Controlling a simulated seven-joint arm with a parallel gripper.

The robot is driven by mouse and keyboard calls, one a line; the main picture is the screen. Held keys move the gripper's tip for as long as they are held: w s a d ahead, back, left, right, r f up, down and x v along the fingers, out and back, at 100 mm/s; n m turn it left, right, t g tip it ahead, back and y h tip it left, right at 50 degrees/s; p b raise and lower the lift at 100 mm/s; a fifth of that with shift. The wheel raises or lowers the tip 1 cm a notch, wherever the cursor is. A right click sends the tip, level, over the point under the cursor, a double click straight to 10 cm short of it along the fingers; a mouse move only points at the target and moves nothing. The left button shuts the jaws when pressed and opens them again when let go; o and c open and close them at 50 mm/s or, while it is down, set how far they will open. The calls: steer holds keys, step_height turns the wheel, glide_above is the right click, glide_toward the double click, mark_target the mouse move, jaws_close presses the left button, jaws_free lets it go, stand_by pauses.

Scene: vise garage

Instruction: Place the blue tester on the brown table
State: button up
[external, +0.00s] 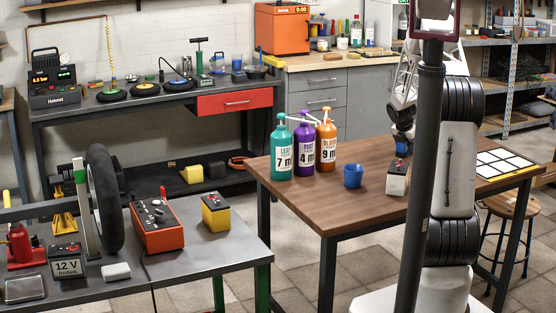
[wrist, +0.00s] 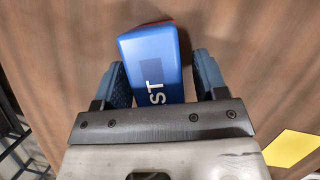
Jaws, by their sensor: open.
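The blue tester (wrist: 150,60) shows in the wrist view, with pale "ST" lettering and a little red at its far end. It is between the two fingers of my open gripper (wrist: 160,80). A gap shows between it and the right finger; the left finger is close beside it, and I cannot tell whether they touch. The brown table (wrist: 250,50) fills the background beneath. In the external view my gripper (external: 403,143) is over the brown table (external: 310,200), partly hidden by a dark post. I cannot clearly make out the tester there.
Teal (external: 281,150), purple (external: 304,145) and orange (external: 326,142) bottles stand on the brown table's left part. A blue cup (external: 352,176) and a pale box with a dark top (external: 397,180) are nearer. A yellow-edged white grid panel (external: 505,162) lies right. The front left tabletop is clear.

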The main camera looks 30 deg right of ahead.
steer(key=shift+r, duration=0.1)
steer(key=v, duration=1.1)
steer(key=shift+a+r, duration=0.1)
steer(key=shift+s+a+r, duration=0.1)
steer(key=shift+a+r, duration=0.1)
steer(key=shift+r, duration=0.15)
stand_by(0.3)
steer(key=shift+a+r, duration=0.2)
steer(key=shift+r, duration=0.05)
steer(key=s+a+r+m, duration=0.4)
steer(key=s+a+r, duration=0.2)
steer(key=a, duration=0.2)
steer(key=s+a+r+m+y, duration=0.1)
steer(key=s+a+r+m, duration=0.2)
steer(key=s+a+r, duration=0.35)
steer(key=s+a+r+m, duration=0.4)
steer(key=a, duration=0.6)
steer(key=s+a+m+y, duration=0.1)
steer(key=s+a+m, duration=0.3)
steer(key=s, duration=0.5)
steer(key=s+a+r+m+y, duration=0.1)
steer(key=s+a+m, duration=0.2)
steer(key=s+a, duration=0.4)
steer(key=s+a+m+t+y, duration=0.1)
steer(key=s+a+m, duration=0.3)
steer(key=s, duration=0.8)
steer(key=shift+s+a+r+m, duration=0.25)
steer(key=shift+a+m, duration=0.05)
steer(key=shift+a, duration=0.75)
